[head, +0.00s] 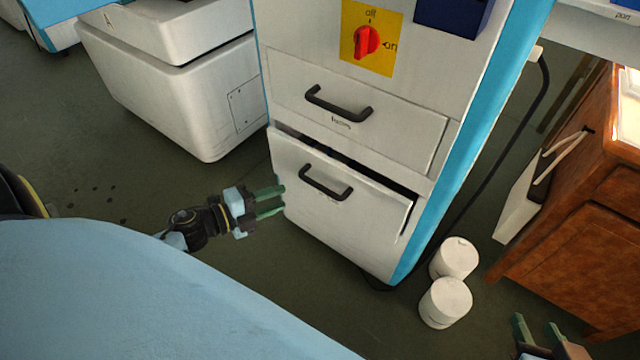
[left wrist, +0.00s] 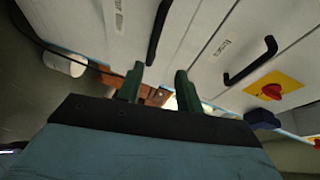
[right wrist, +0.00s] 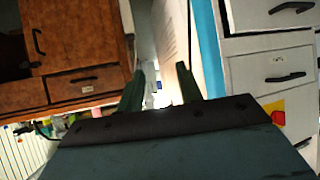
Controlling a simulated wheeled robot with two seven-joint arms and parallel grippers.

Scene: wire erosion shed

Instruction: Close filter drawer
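The lower drawer (head: 346,217) of the white cabinet stands partly pulled out, with a dark gap along its top edge. It has a black bar handle (head: 326,183); its label is too small to read. The upper drawer (head: 400,124) looks shut. My left gripper (head: 275,201) is open and empty, just left of the lower drawer's front, with its fingers pointing toward it. In the left wrist view its fingers (left wrist: 160,78) are apart, close to the drawer handle (left wrist: 157,32). My right gripper (head: 536,326) is open and empty at the lower right, away from the cabinet.
A red switch (head: 367,43) on a yellow plate is above the drawers. Two white round containers (head: 446,302) stand on the floor right of the cabinet. A brown wooden cabinet (head: 590,240) is further right. A white housing (head: 180,95) stands at the left. The floor before the drawer looks clear.

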